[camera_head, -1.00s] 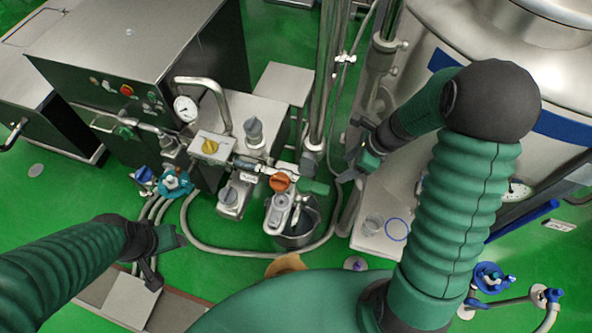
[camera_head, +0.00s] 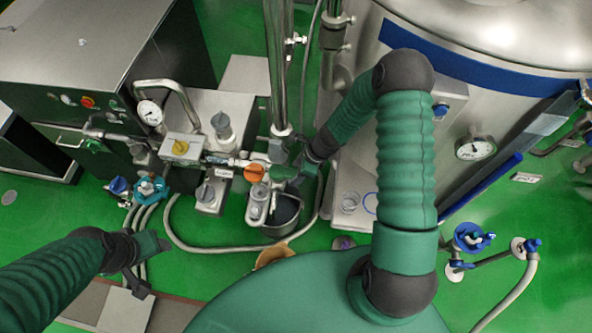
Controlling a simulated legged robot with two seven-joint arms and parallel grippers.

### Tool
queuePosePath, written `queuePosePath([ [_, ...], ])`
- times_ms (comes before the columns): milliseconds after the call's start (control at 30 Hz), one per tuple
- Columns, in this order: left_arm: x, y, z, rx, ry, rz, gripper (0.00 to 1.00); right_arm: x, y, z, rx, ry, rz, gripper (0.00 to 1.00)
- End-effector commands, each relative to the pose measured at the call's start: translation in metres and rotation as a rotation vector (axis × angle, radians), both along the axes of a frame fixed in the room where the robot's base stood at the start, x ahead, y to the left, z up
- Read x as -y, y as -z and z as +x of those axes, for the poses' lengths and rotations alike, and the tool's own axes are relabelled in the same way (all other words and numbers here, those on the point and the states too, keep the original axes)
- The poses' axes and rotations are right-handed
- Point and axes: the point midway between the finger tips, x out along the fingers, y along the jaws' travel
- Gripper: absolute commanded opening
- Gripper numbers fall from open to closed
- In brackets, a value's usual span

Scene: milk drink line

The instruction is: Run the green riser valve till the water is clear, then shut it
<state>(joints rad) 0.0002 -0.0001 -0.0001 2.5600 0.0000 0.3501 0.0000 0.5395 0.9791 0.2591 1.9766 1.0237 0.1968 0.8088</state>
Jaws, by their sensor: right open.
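A green valve handle (camera_head: 279,151) sits at the foot of the vertical steel riser pipe (camera_head: 276,65), just above and right of an orange handle (camera_head: 254,173). A grey bucket (camera_head: 287,214) stands on the floor below these valves; I cannot make out any water. My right gripper (camera_head: 292,174) is open close beside the green handle, at its lower right. Its fingers are dark and small, and I cannot tell whether they touch the handle. My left gripper (camera_head: 152,266) is open and empty over the floor at the lower left.
A clear glass (camera_head: 350,202) stands on a steel ledge beside a blue ring mark (camera_head: 371,203). A large steel tank (camera_head: 480,60) fills the right.

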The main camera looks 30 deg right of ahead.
Motion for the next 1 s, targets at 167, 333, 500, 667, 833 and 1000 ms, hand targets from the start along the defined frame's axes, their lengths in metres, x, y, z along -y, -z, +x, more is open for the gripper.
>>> queuePosePath([
  [167, 0.0002, 0.0001, 0.0, 0.0, 0.001, 0.0, 0.56, -0.0021, -0.0001, 0.0007, -0.001, -0.001, -0.002, 0.45],
  [333, 0.0002, 0.0001, 0.0, 0.0, 0.001, 0.0, 0.56, -0.0034, -0.0011, 0.0012, 0.001, -0.001, -0.005, 0.22],
  [500, 0.0001, 0.0, 0.0, 0.0, 0.0, 0.0, 0.56, -0.0033, -0.0017, 0.0021, 0.003, -0.001, -0.004, 0.0],
  [667, 0.0001, -0.0001, 0.0, 0.0, 0.0, 0.0, 0.56, -0.0035, -0.0021, 0.0027, 0.004, -0.003, 0.001, 0.0],
  [833, 0.0001, -0.0001, 0.0001, 0.0, 0.0, 0.0, 0.56, -0.0038, -0.0024, 0.0032, 0.005, -0.003, 0.002, 0.0],
  [1000, 0.0001, -0.0002, 0.0001, 0.0, 0.001, 0.0, 0.56, -0.0038, -0.0027, 0.0036, 0.005, -0.003, 0.0, 0.0],
])
